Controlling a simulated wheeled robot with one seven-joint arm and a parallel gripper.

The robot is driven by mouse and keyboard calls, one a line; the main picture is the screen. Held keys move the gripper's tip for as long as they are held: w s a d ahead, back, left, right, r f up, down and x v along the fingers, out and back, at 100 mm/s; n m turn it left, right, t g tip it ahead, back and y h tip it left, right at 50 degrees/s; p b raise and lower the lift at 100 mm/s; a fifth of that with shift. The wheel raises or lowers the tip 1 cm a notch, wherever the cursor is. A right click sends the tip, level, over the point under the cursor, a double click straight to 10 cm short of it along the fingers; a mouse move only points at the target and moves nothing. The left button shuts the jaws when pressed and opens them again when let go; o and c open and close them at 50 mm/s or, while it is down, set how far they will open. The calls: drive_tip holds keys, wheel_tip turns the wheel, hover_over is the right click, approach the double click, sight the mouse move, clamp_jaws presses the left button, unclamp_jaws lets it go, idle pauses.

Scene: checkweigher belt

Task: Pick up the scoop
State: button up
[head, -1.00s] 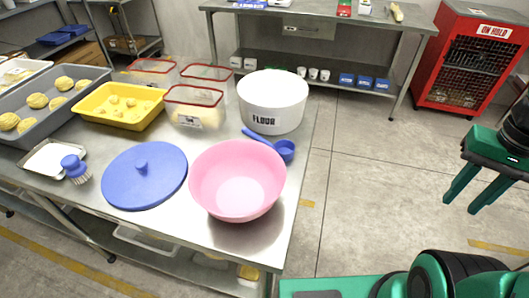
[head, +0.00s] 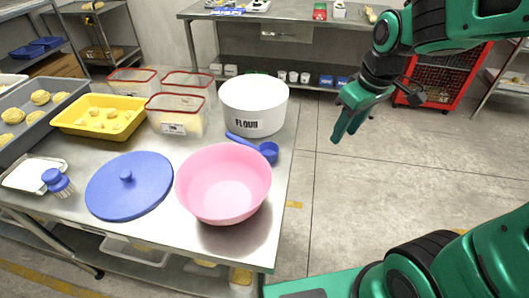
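The blue scoop (head: 268,152) lies on the steel table between the white flour tub and the pink bowl. Its cup is at the right, close to the table's right edge, and its handle runs up and left along the tub's base. My gripper (head: 343,133) hangs over the floor to the right of the table, pointing down and left, apart from the scoop. From this side I cannot tell whether its fingers are parted.
The white flour tub (head: 254,106) stands behind the scoop and the pink bowl (head: 223,183) in front. A blue lid (head: 130,186), a yellow tray (head: 101,116) and red-rimmed containers (head: 175,116) are further left. The floor (head: 345,215) right of the table is clear.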

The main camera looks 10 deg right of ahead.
drive_tip(key=w+a+n+y, duration=0.1)
drive_tip(key=w+a+n, duration=0.4)
drive_tip(key=a, duration=0.7)
drive_tip(key=n+y, duration=0.2)
drive_tip(key=n, duration=0.2)
approach(245, 141)
drive_tip(key=shift+t, duration=0.4)
drive_tip(key=x, duration=0.4)
drive_tip(key=shift+s+a+f, duration=0.15)
drive_tip(key=shift+s+f, duration=0.05)
drive_tip(key=shift+f, duration=0.15)
drive_tip(key=shift+x, duration=3.25)
clamp_jaws()
